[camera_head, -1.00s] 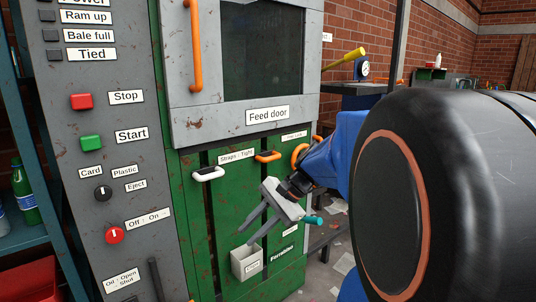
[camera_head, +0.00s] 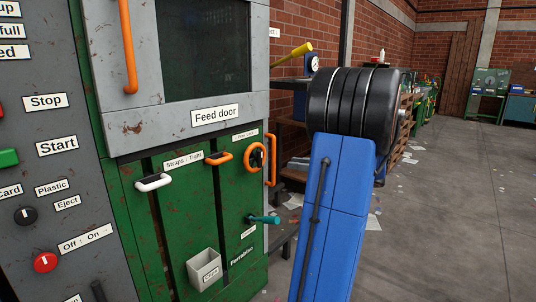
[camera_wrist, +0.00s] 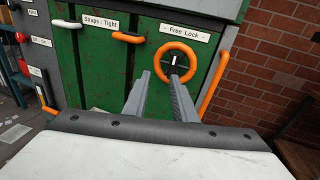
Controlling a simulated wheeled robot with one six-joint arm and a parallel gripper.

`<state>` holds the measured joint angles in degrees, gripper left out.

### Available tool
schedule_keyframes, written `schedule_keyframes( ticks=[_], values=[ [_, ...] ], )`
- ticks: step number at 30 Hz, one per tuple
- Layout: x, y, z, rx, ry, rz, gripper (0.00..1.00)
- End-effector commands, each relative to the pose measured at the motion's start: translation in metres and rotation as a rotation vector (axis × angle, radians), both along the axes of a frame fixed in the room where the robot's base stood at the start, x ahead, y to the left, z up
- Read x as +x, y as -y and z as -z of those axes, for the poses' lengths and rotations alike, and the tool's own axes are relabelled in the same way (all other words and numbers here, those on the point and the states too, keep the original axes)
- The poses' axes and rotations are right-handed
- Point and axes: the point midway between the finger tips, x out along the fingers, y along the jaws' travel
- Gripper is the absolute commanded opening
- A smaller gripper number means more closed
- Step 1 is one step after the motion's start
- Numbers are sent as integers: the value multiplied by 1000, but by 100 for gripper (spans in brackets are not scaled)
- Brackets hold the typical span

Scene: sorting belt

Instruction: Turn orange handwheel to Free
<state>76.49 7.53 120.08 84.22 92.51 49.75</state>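The orange handwheel (camera_wrist: 178,45) is on the green machine front under a "Free Lock" label (camera_wrist: 185,31). Its dark hub carries a white pointer that stands roughly upright. The wheel also shows in the head view (camera_head: 248,160), right of the orange strap handle. My gripper (camera_wrist: 160,78) is open and empty in the wrist view. Its two fingers point toward the wheel, with the right finger overlapping the wheel's lower part in the picture. I cannot tell whether it touches. In the head view my gripper is not visible.
An orange vertical bar handle (camera_wrist: 216,80) stands close right of the wheel. An orange handle (camera_head: 218,158) and a white handle (camera_head: 153,182) are to its left. A teal handle (camera_head: 264,219) and a grey box (camera_head: 203,268) are lower. Open floor (camera_head: 450,210) lies right.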

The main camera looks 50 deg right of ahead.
Motion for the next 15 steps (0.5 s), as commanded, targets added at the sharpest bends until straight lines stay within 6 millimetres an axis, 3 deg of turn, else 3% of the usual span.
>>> schedule_keyframes(
  ticks=[3,6,11,15],
  values=[
    [-12,24,-2,42,27,45,25],
    [-15,31,-3,55,39,59,25],
    [-5,28,-4,56,39,58,25],
    [14,22,-3,56,39,57,25]
  ],
)
